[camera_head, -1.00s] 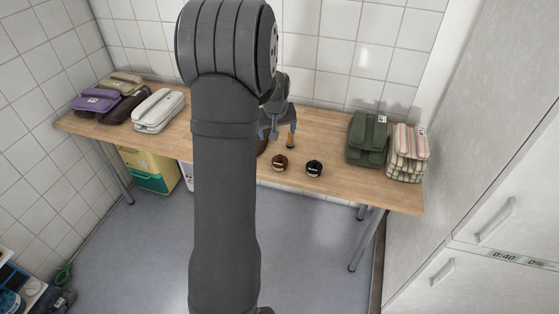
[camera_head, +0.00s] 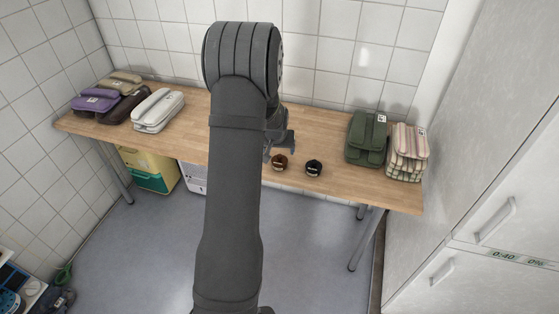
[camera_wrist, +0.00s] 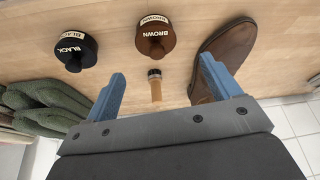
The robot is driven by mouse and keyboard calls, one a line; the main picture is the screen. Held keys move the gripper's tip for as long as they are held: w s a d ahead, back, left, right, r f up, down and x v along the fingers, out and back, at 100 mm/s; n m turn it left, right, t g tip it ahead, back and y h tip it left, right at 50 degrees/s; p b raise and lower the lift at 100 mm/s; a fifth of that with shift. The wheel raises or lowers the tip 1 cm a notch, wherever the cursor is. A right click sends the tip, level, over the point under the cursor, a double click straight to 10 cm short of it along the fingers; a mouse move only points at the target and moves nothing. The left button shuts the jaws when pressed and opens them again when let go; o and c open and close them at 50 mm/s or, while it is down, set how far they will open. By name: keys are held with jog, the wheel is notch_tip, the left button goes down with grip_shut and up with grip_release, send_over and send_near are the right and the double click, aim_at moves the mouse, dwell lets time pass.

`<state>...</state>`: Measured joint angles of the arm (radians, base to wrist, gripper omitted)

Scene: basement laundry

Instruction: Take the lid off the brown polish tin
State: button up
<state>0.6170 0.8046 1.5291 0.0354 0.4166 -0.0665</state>
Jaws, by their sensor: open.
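The brown polish tin (camera_head: 279,163) sits near the table's front edge, with its lid on. In the wrist view the tin (camera_wrist: 155,36) shows a "BROWN" label and a small knob on top. The black polish tin (camera_head: 314,168) stands to its right; in the wrist view it (camera_wrist: 76,50) is at left, labelled "BLACK". My gripper (camera_head: 279,149) is open and empty beside the brown tin in the head view. In the wrist view the gripper (camera_wrist: 162,68) has its fingers apart, with the tin beyond their tips.
A brown shoe (camera_wrist: 228,45) lies behind the right finger. Green (camera_head: 366,140) and striped (camera_head: 408,153) bundles are at right; more bundles at left.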

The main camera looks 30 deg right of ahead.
aim_at(279, 157)
jog(key=shift+w+d+f, duration=0.15)
jog(key=shift+w+f, duration=0.1)
jog(key=shift+f, duration=0.35)
jog(key=x, duration=0.3)
jog(key=shift+s+d+f, duration=0.15)
jog(key=shift+s+f, duration=0.05)
jog(key=shift+f, duration=0.25)
jog(key=shift+x, duration=0.75)
jog(key=c, duration=1.1)
